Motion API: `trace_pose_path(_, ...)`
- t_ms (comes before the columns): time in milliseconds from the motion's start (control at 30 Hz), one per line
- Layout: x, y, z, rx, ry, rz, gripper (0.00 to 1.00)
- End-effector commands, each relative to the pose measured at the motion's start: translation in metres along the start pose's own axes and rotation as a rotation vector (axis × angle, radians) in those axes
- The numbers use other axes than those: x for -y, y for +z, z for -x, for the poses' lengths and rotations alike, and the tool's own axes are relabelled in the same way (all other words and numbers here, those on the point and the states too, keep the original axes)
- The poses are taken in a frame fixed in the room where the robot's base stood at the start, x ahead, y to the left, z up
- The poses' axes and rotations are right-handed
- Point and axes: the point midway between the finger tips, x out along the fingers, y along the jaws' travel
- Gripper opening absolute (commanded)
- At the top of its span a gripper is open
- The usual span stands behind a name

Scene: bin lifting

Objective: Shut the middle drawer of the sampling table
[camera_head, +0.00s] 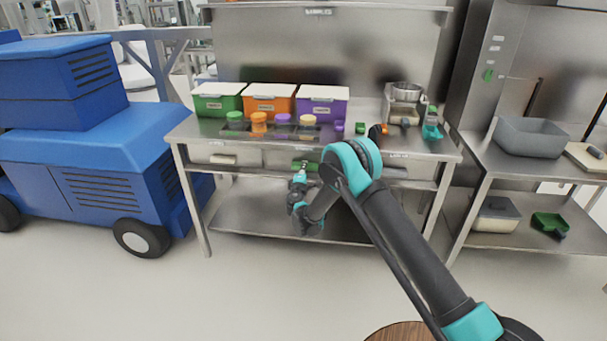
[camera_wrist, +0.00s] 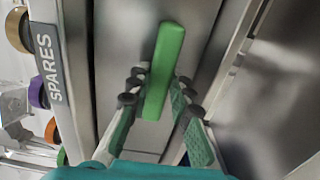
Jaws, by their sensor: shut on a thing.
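The sampling table (camera_head: 185,138) stands ahead, with a row of steel drawers under its top. The middle drawer's green handle (camera_head: 305,163) shows just above my gripper (camera_head: 301,174) in the head view. In the wrist view, the long green handle (camera_wrist: 164,72) lies between the fingers of my gripper (camera_wrist: 161,93), which is shut on it. The steel drawer front (camera_wrist: 112,45) is behind the handle, beside the "SPARES" label (camera_wrist: 46,63). How far out the drawer stands is hard to tell, as my arm hides part of it.
Green (camera_head: 217,105), orange (camera_head: 267,106) and purple (camera_head: 322,109) bins stand on the tabletop, with several lidded jars in front. A lower shelf (camera_head: 255,210) is below. A blue vehicle (camera_head: 90,150) is on the left; another steel table (camera_head: 478,170) is on the right.

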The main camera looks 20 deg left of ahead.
Motion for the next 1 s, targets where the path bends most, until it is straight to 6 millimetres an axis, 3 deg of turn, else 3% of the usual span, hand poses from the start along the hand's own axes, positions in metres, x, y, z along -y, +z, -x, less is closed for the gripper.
trace_pose_path(67, 0.001, 0.0, -0.009, 0.0, -0.001, -0.001, 0.0)
trace_pose_path(300, 0.0, 0.0, -0.011, -0.001, 0.0, 0.0, 0.0)
trace_pose_path(333, 0.0, 0.0, -0.011, -0.001, 0.0, 0.0, 0.21)
trace_pose_path(500, 0.0, 0.0, -0.01, -0.001, 0.0, 0.0, 0.41)
trace_pose_path(833, 0.0, 0.0, -0.007, -0.001, 0.0, 0.0, 0.41)
trace_pose_path(1000, 0.0, -0.001, 0.013, -0.003, 0.0, 0.0, 0.41)
